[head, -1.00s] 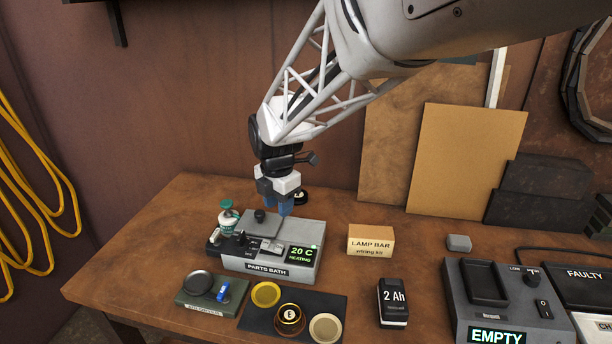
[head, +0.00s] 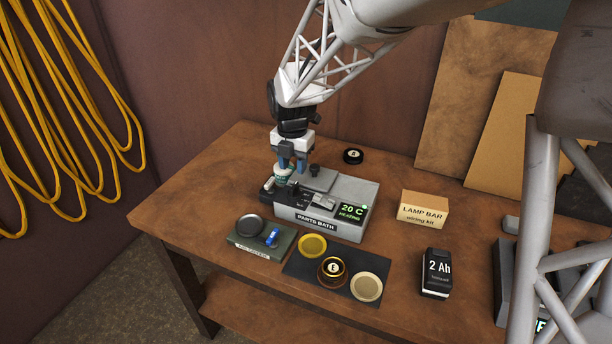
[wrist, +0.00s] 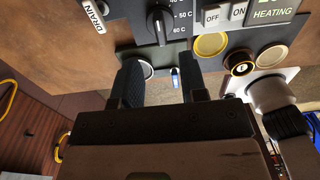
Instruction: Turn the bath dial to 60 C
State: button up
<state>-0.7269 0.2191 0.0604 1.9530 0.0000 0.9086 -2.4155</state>
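The parts bath (head: 345,192) is a grey box on the bench, and its display reads 20 C HEATING. Its dial (wrist: 160,22) is a black knob with a pale pointer at the top of the wrist view, beside a scale showing 50 C and 60 C. I cannot tell the pointer's exact setting. The dial lies ahead of the fingertips, apparently untouched.
A DRAIN label (wrist: 94,14) and an OFF/ON switch (wrist: 225,15) flank the dial. A green tray (head: 262,241) and a dark mat (head: 308,270) with round pieces lie in front. A lamp bar box (head: 423,211) and a 2 Ah battery (head: 436,273) stand to the right.

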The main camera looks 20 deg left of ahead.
aim_at(294, 186)
jog(key=shift+f, duration=3.85)
grip_shut()
